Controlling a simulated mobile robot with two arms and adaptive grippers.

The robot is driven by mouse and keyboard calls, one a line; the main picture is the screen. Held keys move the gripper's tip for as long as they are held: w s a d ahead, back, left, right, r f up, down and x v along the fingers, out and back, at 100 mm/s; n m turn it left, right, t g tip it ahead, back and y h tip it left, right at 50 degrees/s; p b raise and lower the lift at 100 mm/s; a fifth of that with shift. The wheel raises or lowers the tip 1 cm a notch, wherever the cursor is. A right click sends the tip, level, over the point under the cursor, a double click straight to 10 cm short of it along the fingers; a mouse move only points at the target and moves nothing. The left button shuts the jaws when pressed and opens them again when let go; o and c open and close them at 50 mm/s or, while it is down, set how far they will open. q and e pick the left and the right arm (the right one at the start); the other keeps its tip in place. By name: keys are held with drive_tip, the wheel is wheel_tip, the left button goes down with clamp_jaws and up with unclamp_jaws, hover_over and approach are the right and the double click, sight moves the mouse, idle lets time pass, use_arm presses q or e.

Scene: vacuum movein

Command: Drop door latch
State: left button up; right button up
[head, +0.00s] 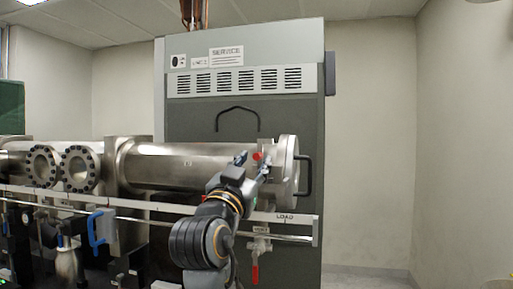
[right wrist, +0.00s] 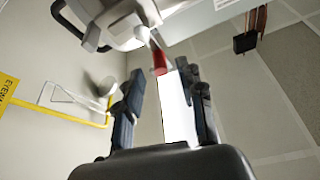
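The door latch (head: 257,156) shows as a small red grip beside the round door (head: 288,168) at the right end of the steel chamber. In the right wrist view, the latch is a grey lever with a red tip (right wrist: 159,62), just beyond the fingertips and near the middle of the gap between them. My right gripper (head: 253,163) is open, with its fingers by the latch. In the right wrist view, the open gripper (right wrist: 166,82) has nothing clearly held between its fingers. I cannot tell whether a finger touches the latch. My left gripper is not in view.
A black door handle (head: 305,175) sticks out on the right. A rail marked LOAD (head: 285,217) and a red-handled valve (head: 255,272) lie below. A grey service cabinet (head: 240,110) stands behind. The floor at the right is clear.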

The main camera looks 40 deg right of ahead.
drive_tip(key=shift+p+x, duration=0.35)
drive_tip(key=shift+x, duration=1.1)
drive_tip(key=shift+c, duration=0.4)
clamp_jaws()
